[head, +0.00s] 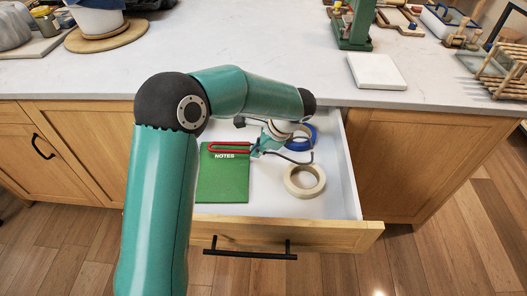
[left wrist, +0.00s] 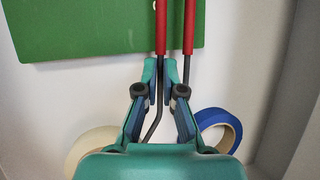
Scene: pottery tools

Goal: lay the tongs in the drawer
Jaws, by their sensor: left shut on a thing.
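The tongs have red handles (head: 232,146) and dark metal ends. They are inside the open wooden drawer (head: 340,236), with the handles over a green notebook. My left gripper (head: 258,152) reaches down into the drawer and is shut on the tongs. In the left wrist view the gripper (left wrist: 163,66) grips the tongs (left wrist: 160,28) just below the red handles. One dark leg passes between the fingers and bends below them. I cannot tell whether the tongs touch the notebook or the drawer floor. My right gripper is out of view.
The drawer also holds the green notebook (head: 222,182), marked NOTES, a cream tape roll (head: 291,187) and a blue tape roll (head: 304,145).

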